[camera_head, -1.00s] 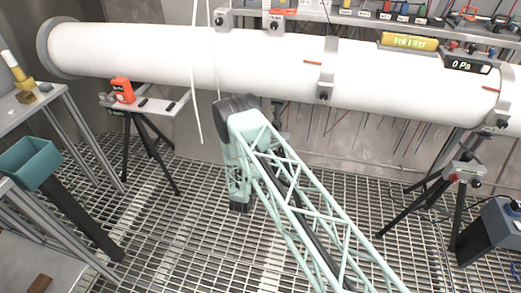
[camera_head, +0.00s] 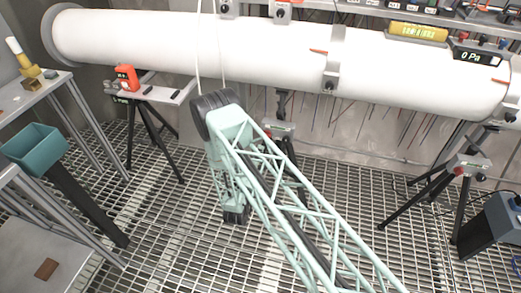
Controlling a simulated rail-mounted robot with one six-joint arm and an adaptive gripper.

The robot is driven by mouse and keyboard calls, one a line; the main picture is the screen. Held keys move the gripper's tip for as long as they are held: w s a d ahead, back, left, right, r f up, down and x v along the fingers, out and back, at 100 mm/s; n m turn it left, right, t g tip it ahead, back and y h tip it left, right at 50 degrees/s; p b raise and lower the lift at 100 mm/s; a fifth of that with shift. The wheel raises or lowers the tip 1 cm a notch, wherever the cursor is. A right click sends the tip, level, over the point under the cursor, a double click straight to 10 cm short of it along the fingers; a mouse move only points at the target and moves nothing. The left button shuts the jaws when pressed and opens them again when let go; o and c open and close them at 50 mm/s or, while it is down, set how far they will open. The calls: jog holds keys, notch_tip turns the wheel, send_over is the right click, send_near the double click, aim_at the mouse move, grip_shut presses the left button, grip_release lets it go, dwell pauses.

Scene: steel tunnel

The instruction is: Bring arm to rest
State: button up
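My arm is a pale teal lattice that runs from the lower right up to a dark elbow joint in the middle of the view. From there its forearm hangs down, partly behind the upper lattice. A dark part at its low end (camera_head: 235,215) seems to be my gripper, above the grated floor. Its fingers cannot be made out, and I see nothing held there. The elbow overlaps the lower edge of the large white pipe (camera_head: 160,45) in the picture; I cannot tell the gap between them.
A tripod stand with an orange device (camera_head: 126,77) is left of the arm. A teal bin (camera_head: 35,150) and metal tables are at far left. Another tripod (camera_head: 462,168) and a dark blue box (camera_head: 490,225) are at right. Thin white cables hang near the elbow.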

jog(key=shift+s+a, duration=0.1)
jog(key=shift+s, duration=0.35)
dwell(0.4)
